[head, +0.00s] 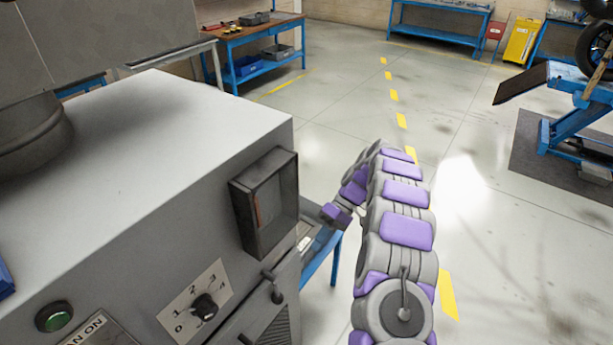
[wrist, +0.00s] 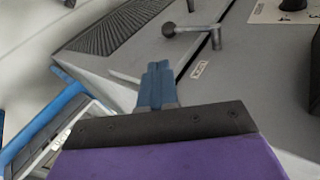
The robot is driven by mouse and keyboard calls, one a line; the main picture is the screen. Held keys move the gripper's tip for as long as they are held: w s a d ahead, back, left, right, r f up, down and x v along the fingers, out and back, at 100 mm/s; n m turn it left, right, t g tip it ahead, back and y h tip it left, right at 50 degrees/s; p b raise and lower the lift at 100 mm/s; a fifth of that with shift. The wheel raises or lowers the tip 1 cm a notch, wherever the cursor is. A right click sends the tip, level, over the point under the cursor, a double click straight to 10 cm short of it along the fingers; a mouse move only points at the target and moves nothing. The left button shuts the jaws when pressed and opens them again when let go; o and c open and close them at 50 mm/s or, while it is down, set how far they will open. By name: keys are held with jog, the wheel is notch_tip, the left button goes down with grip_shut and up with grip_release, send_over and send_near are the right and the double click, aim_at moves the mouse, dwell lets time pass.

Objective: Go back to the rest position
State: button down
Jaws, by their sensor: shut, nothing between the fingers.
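My gripper (wrist: 156,85) shows in the wrist view as two blue fingers pressed together, with nothing between them. Behind the fingers is a grey cabinet front with a vent grille and a lever handle (wrist: 198,29). In the head view my grey and purple arm reaches forward and bends left, so that its end (head: 336,214) is beside the right side of the grey machine (head: 170,130). The fingertips are too small to make out there. I cannot tell from these views whether the fingers touch the cabinet.
The machine carries a dark open box (head: 265,203), a rotary knob (head: 204,307) and a green button (head: 54,317). A blue-framed table (head: 322,245) stands close behind my arm's end. The floor to the right is clear up to a blue lift (head: 575,140).

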jog(key=s+a+r+m+t+h, duration=0.1)
jog(key=s+r+m+t+h, duration=0.15)
jog(key=s+r, duration=1.45)
jog(key=s+d+m+t+h, duration=0.1)
jog(key=s+d, duration=0.3)
jog(key=s, duration=0.6)
jog(key=s+d+m+t+h, duration=0.1)
jog(key=s+d+m+h, duration=0.3)
jog(key=s, duration=0.7)
jog(key=shift+f+t, duration=0.35)
jog(key=shift+f, duration=0.1)
jog(key=shift+d, duration=0.1)
